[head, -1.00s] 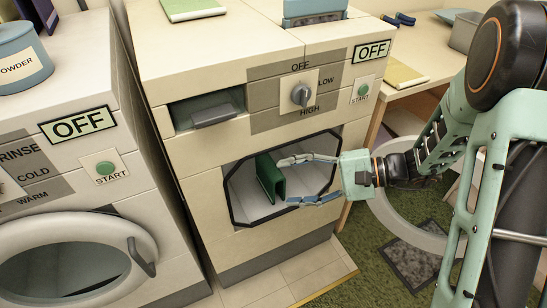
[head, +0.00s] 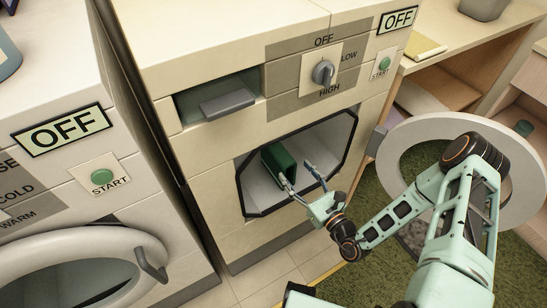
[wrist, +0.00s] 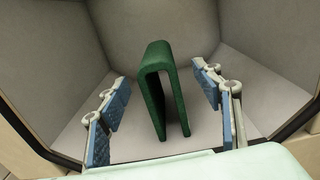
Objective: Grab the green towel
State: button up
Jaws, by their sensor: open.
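The green towel (head: 277,160) is folded over into an upside-down U and stands inside the open drum of the dryer (head: 225,239). In the wrist view the towel (wrist: 158,72) stands upright on the drum floor, near the middle. My gripper (head: 302,174) is at the drum opening, with its fingers reaching inside. In the wrist view my gripper (wrist: 165,105) is open, with one blue-padded finger on each side of the towel. Gaps show between both fingers and the towel. In the head view a finger overlaps the towel's lower part.
The dryer's round door (head: 406,133) hangs open to the right, behind my arm. The drum's dark rim (head: 243,190) surrounds the opening. A washer (head: 60,190) with its door shut stands at the left. A wooden shelf (head: 470,60) is at the right.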

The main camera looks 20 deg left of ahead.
aim_at(278, 151)
jog(key=x, duration=0.5)
jog(key=shift+w+a+f+b, duration=0.1)
jog(key=shift+b, duration=0.3)
jog(key=shift+b+x, duration=0.6)
jog(key=shift+x, duration=2.1)
jog(key=shift+a, duration=0.15)
jog(key=shift+c, duration=0.5)
jog(key=c, duration=1.2)
jog(key=shift+r, duration=0.25)
jog(key=shift+c, duration=0.2)
